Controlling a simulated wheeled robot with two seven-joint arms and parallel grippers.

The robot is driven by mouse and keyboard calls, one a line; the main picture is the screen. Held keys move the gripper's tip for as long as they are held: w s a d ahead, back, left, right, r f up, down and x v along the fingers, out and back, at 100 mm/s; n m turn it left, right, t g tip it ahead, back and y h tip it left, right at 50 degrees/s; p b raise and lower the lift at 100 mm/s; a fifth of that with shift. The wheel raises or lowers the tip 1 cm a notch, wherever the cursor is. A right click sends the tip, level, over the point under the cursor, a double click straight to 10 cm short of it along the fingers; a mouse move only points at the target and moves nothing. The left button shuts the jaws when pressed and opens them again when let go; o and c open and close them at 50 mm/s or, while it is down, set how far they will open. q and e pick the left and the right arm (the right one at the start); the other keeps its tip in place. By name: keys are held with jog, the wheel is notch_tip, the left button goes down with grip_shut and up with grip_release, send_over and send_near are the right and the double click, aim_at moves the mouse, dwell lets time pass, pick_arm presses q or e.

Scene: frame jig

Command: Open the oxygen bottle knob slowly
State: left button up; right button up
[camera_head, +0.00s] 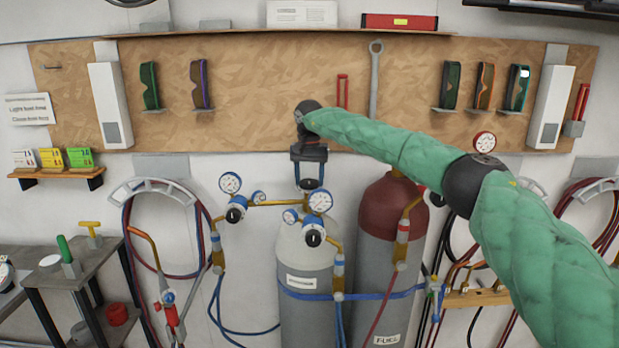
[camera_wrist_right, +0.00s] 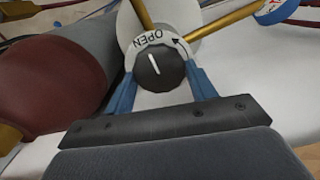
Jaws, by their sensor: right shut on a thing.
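The oxygen bottle (camera_head: 305,262) is a grey cylinder with a white top, strapped upright against the wall. Its knob (camera_wrist_right: 160,68) is round and dark with a white line that is close to upright, tilted slightly, in the right wrist view. A white ring around it reads OPEN beside a curved arrow (camera_wrist_right: 179,45). My right gripper (camera_head: 311,184) reaches down onto the bottle's top from above. Its blue fingers (camera_wrist_right: 160,82) are shut on the knob, one on each side. My left gripper is not in view.
Pressure gauges (camera_head: 319,201) and brass fittings crowd the bottle top. A fuel bottle (camera_head: 393,215) with a maroon top stands close on the right. A blue strap (camera_head: 375,294) and hoses run across the front. A tool board (camera_head: 260,80) hangs behind my right arm.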

aim_at(309, 181)
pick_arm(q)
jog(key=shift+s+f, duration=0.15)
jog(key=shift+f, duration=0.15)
pick_arm(e)
jog(key=shift+r+n, duration=0.15)
jog(key=shift+n, duration=0.15)
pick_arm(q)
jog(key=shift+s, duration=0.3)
pick_arm(e)
jog(key=o, duration=1)
jog(key=shift+w+r, duration=0.1)
jog(key=shift+r, duration=0.25)
notch_tip(309, 181, up, 6)
jog(key=shift+f+b, duration=0.25)
jog(key=shift+b, duration=0.75)
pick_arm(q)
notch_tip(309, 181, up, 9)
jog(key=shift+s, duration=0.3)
pick_arm(e)
jog(key=shift+r, duration=0.7)
